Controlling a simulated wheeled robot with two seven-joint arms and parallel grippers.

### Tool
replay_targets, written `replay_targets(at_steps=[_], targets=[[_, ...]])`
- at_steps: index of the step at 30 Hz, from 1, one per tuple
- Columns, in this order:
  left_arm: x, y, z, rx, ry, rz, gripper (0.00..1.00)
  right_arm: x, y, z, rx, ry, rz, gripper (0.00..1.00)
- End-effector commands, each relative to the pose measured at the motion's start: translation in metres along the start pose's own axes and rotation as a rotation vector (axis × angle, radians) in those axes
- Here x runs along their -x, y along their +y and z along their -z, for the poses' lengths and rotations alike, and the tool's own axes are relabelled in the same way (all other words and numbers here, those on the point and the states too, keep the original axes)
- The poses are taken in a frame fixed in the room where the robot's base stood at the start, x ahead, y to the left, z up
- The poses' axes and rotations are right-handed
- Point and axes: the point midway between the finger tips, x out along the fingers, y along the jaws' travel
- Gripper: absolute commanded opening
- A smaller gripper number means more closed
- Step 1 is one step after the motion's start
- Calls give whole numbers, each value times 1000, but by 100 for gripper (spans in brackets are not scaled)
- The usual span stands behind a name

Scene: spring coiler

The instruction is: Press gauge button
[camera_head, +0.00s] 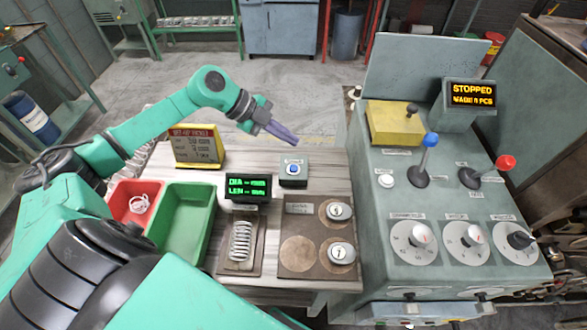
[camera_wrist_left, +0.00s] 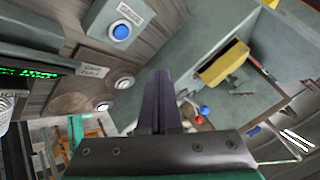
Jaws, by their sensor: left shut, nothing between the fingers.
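The gauge button is a blue round button (camera_head: 293,168) on a small grey box on the wooden table; it also shows in the left wrist view (camera_wrist_left: 121,31), under a label reading GAUGE. My left gripper (camera_head: 290,140) is shut and empty, with its dark fingers above and just behind the button box, apart from it. In the left wrist view the closed fingers (camera_wrist_left: 160,80) point up the picture, with the button to their upper left. The gauge display (camera_head: 248,187) shows green DIA and LEN lines, and a coiled spring (camera_head: 240,241) lies in front of it. My right gripper is not in view.
A red bin (camera_head: 123,213) and a green bin (camera_head: 181,228) stand at the left of the table. A brown board (camera_head: 286,236) with round silver pieces lies at the right. The grey machine console (camera_head: 385,215), with levers, dials and a STOPPED display (camera_head: 472,94), stands further right.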

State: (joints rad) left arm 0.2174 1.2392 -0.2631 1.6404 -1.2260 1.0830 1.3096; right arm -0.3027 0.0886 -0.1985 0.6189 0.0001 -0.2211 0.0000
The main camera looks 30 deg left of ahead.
Motion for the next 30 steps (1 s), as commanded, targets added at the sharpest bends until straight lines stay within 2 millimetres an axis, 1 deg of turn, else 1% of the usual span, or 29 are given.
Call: replay_targets(at_steps=[1,4,9,15,30], targets=[[-10,8,-7,1,1,0,0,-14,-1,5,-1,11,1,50],[-21,16,-16,1,1,0,0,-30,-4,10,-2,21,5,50],[-38,28,-28,1,0,0,0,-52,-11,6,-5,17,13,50],[-49,36,-36,0,1,1,0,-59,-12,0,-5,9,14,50],[-50,36,-36,0,0,0,0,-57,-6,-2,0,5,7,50]])
